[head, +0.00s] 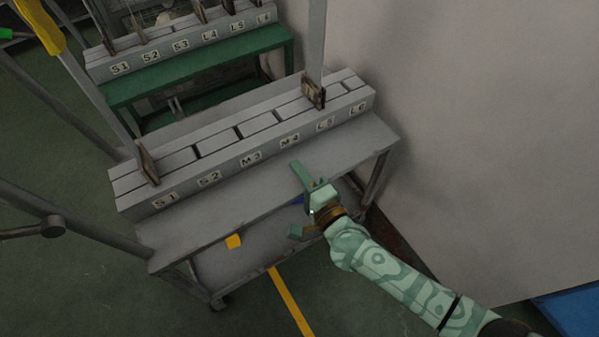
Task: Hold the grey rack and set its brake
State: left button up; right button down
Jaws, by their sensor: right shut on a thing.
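The grey rack (262,193) stands in the middle of the head view, on a wheeled frame. Its raised top block has slots and labels S1, S2, M3, M4, L5 and L6. My right gripper (305,203) is at the front edge of the rack's shelf, right of centre. One finger is above the shelf and the other below its edge, shut on the rack. My left gripper is out of view.
A green rack (200,66) with a similar labelled block stands behind. A pale wall (480,130) closes the right side. A yellow line (291,302) crosses the green floor in front. A blue thing (570,312) lies at lower right.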

dwell(0.6)
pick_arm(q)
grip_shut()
